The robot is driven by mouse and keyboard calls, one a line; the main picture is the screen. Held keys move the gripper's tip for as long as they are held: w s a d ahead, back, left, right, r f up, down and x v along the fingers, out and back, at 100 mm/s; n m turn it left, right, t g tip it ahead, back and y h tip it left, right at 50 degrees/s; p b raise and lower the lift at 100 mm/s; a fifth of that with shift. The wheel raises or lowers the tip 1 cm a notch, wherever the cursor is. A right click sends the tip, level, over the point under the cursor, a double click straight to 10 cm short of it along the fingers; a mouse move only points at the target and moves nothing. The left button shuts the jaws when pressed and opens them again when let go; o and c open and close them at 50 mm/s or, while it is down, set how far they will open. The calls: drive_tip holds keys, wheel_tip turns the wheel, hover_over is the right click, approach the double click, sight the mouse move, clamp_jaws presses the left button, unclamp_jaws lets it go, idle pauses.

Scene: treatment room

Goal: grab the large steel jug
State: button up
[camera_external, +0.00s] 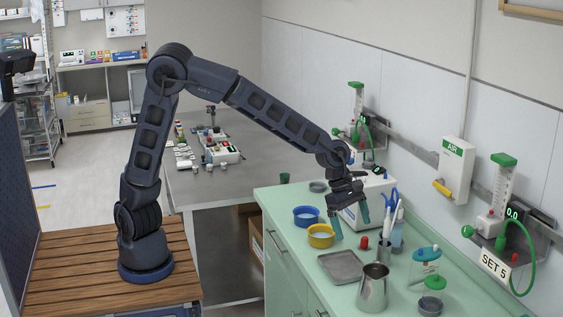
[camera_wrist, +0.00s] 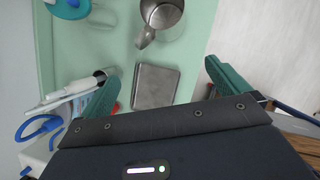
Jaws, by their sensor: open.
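The large steel jug (camera_external: 373,288) stands upright near the front edge of the green counter (camera_external: 350,294) in the external view. In the wrist view the jug (camera_wrist: 164,14) is at the top, partly cut off by the frame edge, with its handle toward the grey tray. My gripper (camera_external: 350,225) is open and empty, its green fingers pointing down above the counter behind the tray. In the wrist view the open fingers of my gripper (camera_wrist: 165,85) sit either side of the tray, apart from the jug.
A square grey tray (camera_external: 339,266) lies between my gripper and the jug. Blue (camera_external: 306,215) and yellow (camera_external: 321,236) bowls stand left of my gripper. A pen holder (camera_external: 390,260) and lidded jars (camera_external: 431,303) stand near the jug. A wall rail (camera_external: 480,189) carries green-capped flowmeters.

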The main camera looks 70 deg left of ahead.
sight(374, 283)
drive_tip(key=shift+w+d+f+n, duration=0.45)
drive_tip(key=shift+w+d+f, duration=0.15)
drive_tip(key=shift+d+f, duration=1.5)
drive_tip(key=shift+w+d+f+n, duration=0.55)
drive_tip(key=shift+d+f, duration=1.15)
drive_tip(key=shift+f, duration=0.75)
drive_tip(key=shift+w+d+f+n, duration=0.4)
drive_tip(key=shift+w+d+f, duration=0.2)
drive_tip(key=shift+d+f, duration=1.5)
drive_tip(key=shift+a+f, duration=0.15)
drive_tip(key=shift+a, duration=0.05)
drive_tip(key=c, duration=1.3)
